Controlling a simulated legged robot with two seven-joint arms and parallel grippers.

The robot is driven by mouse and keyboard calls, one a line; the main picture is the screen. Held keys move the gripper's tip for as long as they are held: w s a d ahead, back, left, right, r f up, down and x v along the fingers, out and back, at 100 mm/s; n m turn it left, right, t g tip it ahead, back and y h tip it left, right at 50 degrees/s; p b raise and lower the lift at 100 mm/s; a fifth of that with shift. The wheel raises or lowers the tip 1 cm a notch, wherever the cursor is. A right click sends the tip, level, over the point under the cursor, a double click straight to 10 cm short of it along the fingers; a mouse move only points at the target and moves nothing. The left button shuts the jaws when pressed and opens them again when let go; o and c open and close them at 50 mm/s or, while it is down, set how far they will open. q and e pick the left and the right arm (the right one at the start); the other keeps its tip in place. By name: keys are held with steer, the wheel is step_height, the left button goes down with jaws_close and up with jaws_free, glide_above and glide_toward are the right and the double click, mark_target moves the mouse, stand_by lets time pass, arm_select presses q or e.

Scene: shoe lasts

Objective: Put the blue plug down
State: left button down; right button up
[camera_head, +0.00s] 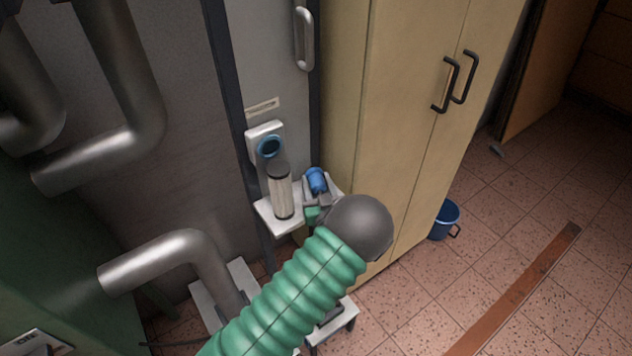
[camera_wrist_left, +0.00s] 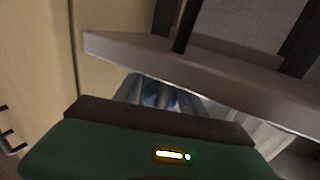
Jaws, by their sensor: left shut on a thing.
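The blue plug (camera_head: 316,181) is a small blue cylinder, upright or slightly tilted in the head view, just above the right part of a small white shelf. My left gripper (camera_head: 316,201) is shut on it, with dark fingers at its lower part. The ball-shaped wrist and green sleeve hide some of the gripper. In the left wrist view, a blurred blue shape (camera_wrist_left: 150,94) shows beyond the dark edge of my gripper. I cannot tell whether the plug touches the shelf. My right gripper is not in view.
The white shelf (camera_head: 267,214) carries a pale cylinder (camera_head: 282,192) beside the plug. A yellow cabinet (camera_head: 392,130) stands close on the right. A blue bucket (camera_head: 446,219) is on the tiled floor.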

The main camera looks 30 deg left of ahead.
arm_select(q)
steer(key=c, duration=0.9)
jaws_free()
steer(key=shift+a, duration=0.2)
steer(key=shift+c, duration=0.2)
steer(key=shift+o, duration=1.1)
steer(key=shift+s+a, duration=0.1)
steer(key=shift+a, duration=0.15)
steer(key=shift+o, duration=0.3)
steer(key=shift+a+f, duration=0.15)
steer(key=shift+a, duration=0.15)
steer(key=shift+d, duration=0.2)
steer(key=shift+d+r, duration=0.15)
steer(key=shift+r, duration=0.15)
steer(key=shift+d+r+p, duration=0.1)
steer(key=shift+r+p, duration=0.55)
steer(key=shift+p, duration=0.15)
steer(key=v, duration=1.2)
steer(key=shift+f, duration=0.2)
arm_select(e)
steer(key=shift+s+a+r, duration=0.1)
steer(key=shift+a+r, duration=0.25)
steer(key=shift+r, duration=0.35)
